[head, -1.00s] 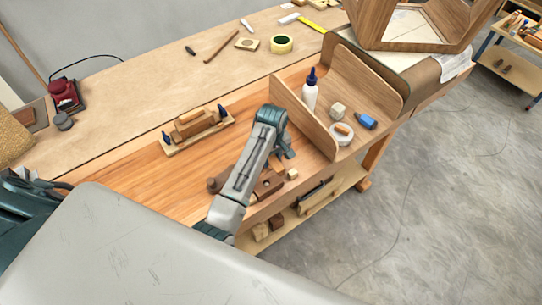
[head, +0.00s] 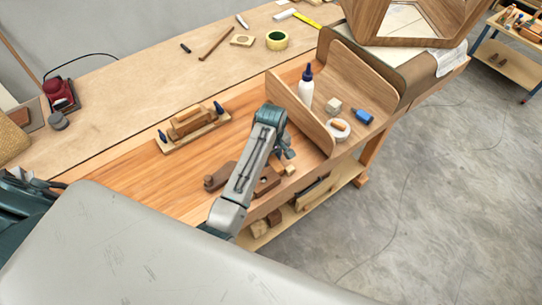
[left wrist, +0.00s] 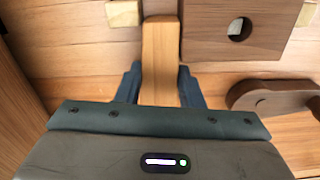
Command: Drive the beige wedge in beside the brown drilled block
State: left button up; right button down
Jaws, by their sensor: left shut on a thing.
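My left gripper (head: 284,153) is low over the front of the bench. In the left wrist view its dark fingers (left wrist: 160,88) are shut on a long tan piece, which I take for the beige wedge (left wrist: 161,45). The brown drilled block (left wrist: 220,27), with one round hole, lies just right of the wedge's far part. A thin gap seems to part them; I cannot tell whether they touch. In the head view my arm partly covers the drilled block (head: 267,182) and hides the wedge.
Pale small blocks stand left of the wedge (left wrist: 124,13) and right of the drilled block (left wrist: 305,13). A dark brown rounded piece (left wrist: 272,97) lies near my gripper's right side. A wooden divider (head: 303,112) rises beside my arm, with a glue bottle (head: 306,90) behind it.

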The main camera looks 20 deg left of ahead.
pick_arm(q)
jog(key=shift+f, duration=0.1)
dwell(0.3)
jog(key=o, duration=1.1)
jog(key=shift+r, duration=3.55)
